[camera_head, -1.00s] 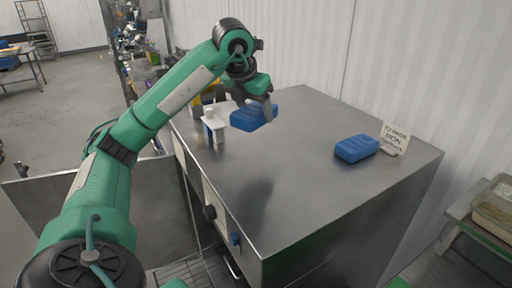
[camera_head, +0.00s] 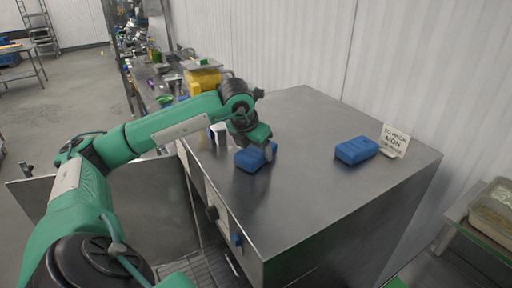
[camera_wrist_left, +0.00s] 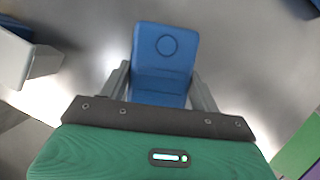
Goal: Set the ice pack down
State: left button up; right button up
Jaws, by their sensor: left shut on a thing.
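A blue ice pack (camera_head: 250,160) is between the fingers of my left gripper (camera_head: 268,150), low over the steel counter top (camera_head: 300,207). Whether it touches the counter is hard to tell. In the left wrist view the ice pack (camera_wrist_left: 164,58) sits between the two grey fingers of my left gripper (camera_wrist_left: 162,92), with a round mark on its face. A second blue pack (camera_head: 356,150) lies on the counter to the right, apart from the gripper. My right gripper is not in view.
A small white sign (camera_head: 394,140) stands behind the second pack. A white object (camera_head: 218,134) stands at the counter's left edge, partly hidden by my left arm. A tray (camera_head: 493,208) is on a stand at the far right. The counter's front and middle are clear.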

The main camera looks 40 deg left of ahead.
pick_arm(q)
jog(key=o, duration=0.8)
jog(key=shift+f, duration=0.15)
jog(key=shift+c, duration=0.2)
jog(key=o, duration=0.4)
jog(key=shift+o, duration=0.2)
jog(key=b+v, duration=0.2)
jog(key=v, duration=1)
jog(key=shift+d, duration=0.1)
